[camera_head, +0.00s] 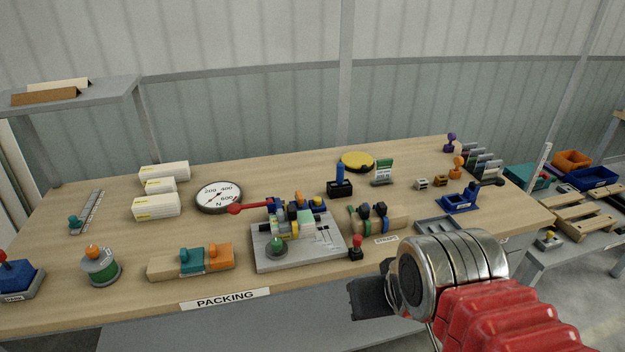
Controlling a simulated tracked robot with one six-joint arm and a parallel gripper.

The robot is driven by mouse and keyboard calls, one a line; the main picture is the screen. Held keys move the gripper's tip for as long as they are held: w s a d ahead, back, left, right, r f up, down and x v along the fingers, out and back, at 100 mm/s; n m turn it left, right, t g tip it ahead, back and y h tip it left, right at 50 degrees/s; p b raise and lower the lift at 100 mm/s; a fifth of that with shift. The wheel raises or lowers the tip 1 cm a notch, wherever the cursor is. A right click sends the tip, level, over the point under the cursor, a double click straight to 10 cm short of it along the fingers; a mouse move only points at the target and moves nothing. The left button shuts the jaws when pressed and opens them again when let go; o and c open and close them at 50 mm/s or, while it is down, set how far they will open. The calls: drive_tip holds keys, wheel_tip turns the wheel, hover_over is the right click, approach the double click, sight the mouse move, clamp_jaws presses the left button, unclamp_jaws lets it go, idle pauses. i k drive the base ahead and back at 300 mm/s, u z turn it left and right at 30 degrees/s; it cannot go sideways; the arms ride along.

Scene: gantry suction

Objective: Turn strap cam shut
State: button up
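A small wooden block with a green and a blue band over it (378,220) sits right of centre on the table, behind a label that seems to read "STRAPS" (386,240). I cannot tell which part there is the strap cam or how it is turned. My gripper (358,298) is at the table's front edge, in front of and below this block, apart from it. Its dark fingers point left, and their gap cannot be made out. Nothing shows held in it.
A grey fixture plate (330,246) with coloured parts and a red-knobbed lever (250,207) stands left of the block. A red-knobbed post (356,247) is close in front. A grey tray (440,225) lies to the right.

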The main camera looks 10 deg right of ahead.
sight(299, 199)
drive_tip(key=i, duration=0.9)
drive_tip(key=u, duration=0.2)
